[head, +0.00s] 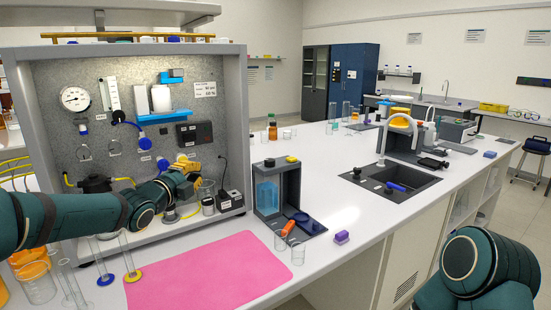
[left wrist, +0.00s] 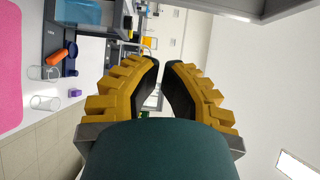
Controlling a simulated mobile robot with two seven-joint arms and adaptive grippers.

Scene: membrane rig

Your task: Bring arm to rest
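My left arm reaches in from the left in the head view, in front of the grey panel rig (head: 237,110). Its gripper (head: 190,166) has yellow fingers and is up by the lower right part of the panel, above the bench. In the left wrist view the two fingers of the left gripper (left wrist: 161,68) stand a little apart, with background showing between the black pads and nothing held. My right arm shows only as dark green links at the lower right of the head view. Its gripper is out of view.
A pink mat (head: 210,272) lies on the white bench. Glass cylinders and beakers stand below my left arm. A grey stand with a blue container (head: 267,196), an orange item (head: 287,228) and a purple block (head: 342,237) are right of the panel. Bench between stand and sink (head: 405,183) is mostly clear.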

